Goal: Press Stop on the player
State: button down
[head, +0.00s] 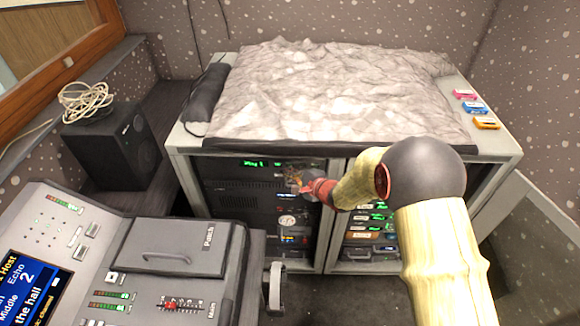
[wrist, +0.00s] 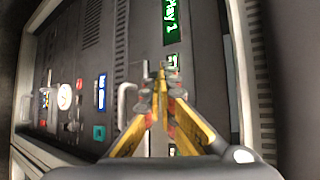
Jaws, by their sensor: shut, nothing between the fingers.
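The player (head: 236,172) is the top unit in the left rack bay, with a green display reading "Play 1". In the wrist view the player's display (wrist: 171,20) appears turned on its side, above my fingertips. A small green-lit panel (wrist: 173,61) sits beside the fingertips. My gripper (wrist: 160,76) is shut and empty, its tips together in front of the player's face. In the head view my gripper (head: 299,183) is at the right part of the player. I cannot tell whether the tips touch it. No Stop label is readable, and the fingers cover part of the front.
Lower rack units with a round dial (head: 287,221) lie below the player. A second bay with green displays (head: 375,215) is to the right, partly behind my arm. A mixing desk (head: 170,250) stands front left, a speaker (head: 112,147) behind it. A crumpled cover (head: 330,95) lies on the rack top.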

jog(key=shift+w+p, duration=0.15)
jog(key=shift+p, duration=0.15)
jog(key=shift+w+p, duration=0.25)
jog(key=shift+p, duration=0.1)
jog(key=shift+w+p, duration=0.3)
jog(key=shift+w, duration=0.05)
dwell(0.8)
jog(key=shift+s, duration=0.1)
jog(key=shift+s+p, duration=0.5)
jog(key=shift+s, duration=0.15)
jog(key=shift+s, duration=0.15)
jog(key=s+p, duration=0.1)
jog(key=s, duration=0.3)
jog(key=shift+s+p, duration=0.35)
jog(key=shift+p, duration=0.05)
dwell(0.8)
